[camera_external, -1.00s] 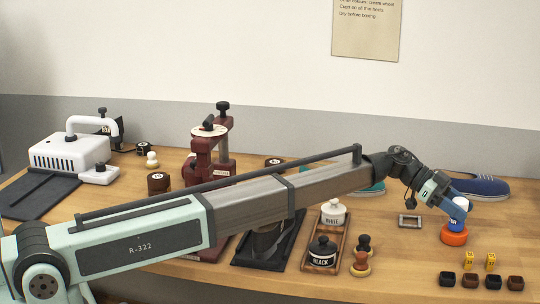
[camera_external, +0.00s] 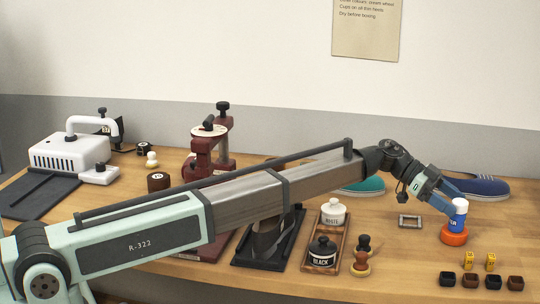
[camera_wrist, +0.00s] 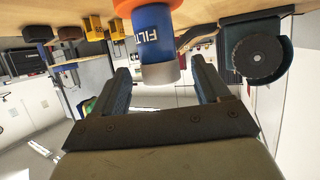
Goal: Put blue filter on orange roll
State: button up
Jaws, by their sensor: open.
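The blue filter (camera_external: 457,216) is a small cylinder with a white cap. It stands upright on the orange roll (camera_external: 454,237), at the right of the bench. In the wrist view the blue filter (camera_wrist: 152,47) shows its lettering, and the orange roll (camera_wrist: 148,7) is at the top edge. My gripper (camera_external: 448,207) is just left of the filter and above the roll, tilted. In the wrist view its two fingers (camera_wrist: 163,84) are apart, with the filter's white end beyond them and a gap on each side.
A blue shoe (camera_external: 482,188) lies behind the roll. Two yellow blocks (camera_external: 479,260) and several small dark cups (camera_external: 481,281) stand in front. A small metal frame (camera_external: 410,221) lies to the left. A tray (camera_external: 327,246) holds white and black jars.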

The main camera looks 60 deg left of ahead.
jog(key=v, duration=0.9)
